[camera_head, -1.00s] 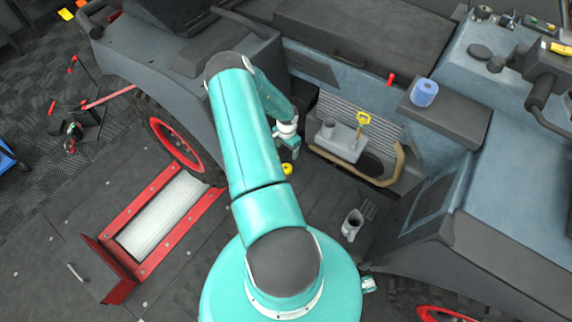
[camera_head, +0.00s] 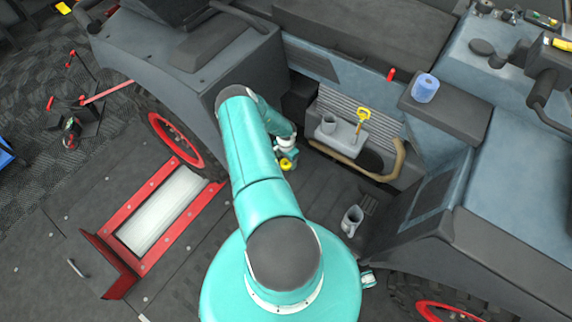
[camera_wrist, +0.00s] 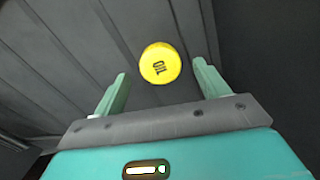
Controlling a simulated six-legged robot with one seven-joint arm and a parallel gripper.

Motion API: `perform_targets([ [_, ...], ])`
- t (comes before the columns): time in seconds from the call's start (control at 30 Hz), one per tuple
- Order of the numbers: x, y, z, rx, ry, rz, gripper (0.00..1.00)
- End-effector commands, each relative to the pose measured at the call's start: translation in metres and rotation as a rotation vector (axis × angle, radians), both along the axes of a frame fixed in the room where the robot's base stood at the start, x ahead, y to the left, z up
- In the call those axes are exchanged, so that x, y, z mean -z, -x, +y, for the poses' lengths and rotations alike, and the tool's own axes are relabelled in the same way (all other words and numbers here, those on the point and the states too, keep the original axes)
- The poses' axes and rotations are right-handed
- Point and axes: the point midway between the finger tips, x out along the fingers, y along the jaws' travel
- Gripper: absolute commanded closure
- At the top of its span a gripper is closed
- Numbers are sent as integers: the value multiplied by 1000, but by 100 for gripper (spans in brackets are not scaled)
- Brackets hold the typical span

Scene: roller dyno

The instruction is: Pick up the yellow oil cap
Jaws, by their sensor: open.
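The yellow oil cap (camera_wrist: 160,63) lies on the dark ribbed floor in the wrist view, with dark "OIL" lettering on its top. It also shows in the head view (camera_head: 287,164), small and close beside my gripper. My gripper (camera_wrist: 160,85) is open, with nothing between its fingers. The cap appears between and just beyond the two fingertips, nearer the right one in the picture. The exact height of the fingers above the cap cannot be told. In the head view my gripper (camera_head: 287,158) is partly hidden by my arm.
A vehicle engine bay with a yellow-handled dipstick (camera_head: 363,114) stands to the right. A grey jug (camera_head: 352,221) stands on the floor. A blue roll (camera_head: 425,88) rests on a dark ledge. A red-framed roller (camera_head: 162,213) and a red-rimmed wheel (camera_head: 176,141) are at left.

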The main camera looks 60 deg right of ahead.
Motion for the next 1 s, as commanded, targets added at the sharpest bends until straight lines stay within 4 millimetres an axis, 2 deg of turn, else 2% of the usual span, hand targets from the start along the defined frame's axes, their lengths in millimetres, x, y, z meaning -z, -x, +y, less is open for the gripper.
perform_targets([
  [0.13, 17, 0, -1, -2, 0, 0, 26],
  [0.4, 21, 0, -1, 0, 0, -1, 26],
  [0.43, 21, 0, -1, 0, 0, 0, 28],
  [0.67, 20, 0, -1, 0, 0, 0, 73],
  [1.0, 19, 0, -1, 0, 0, -1, 74],
])
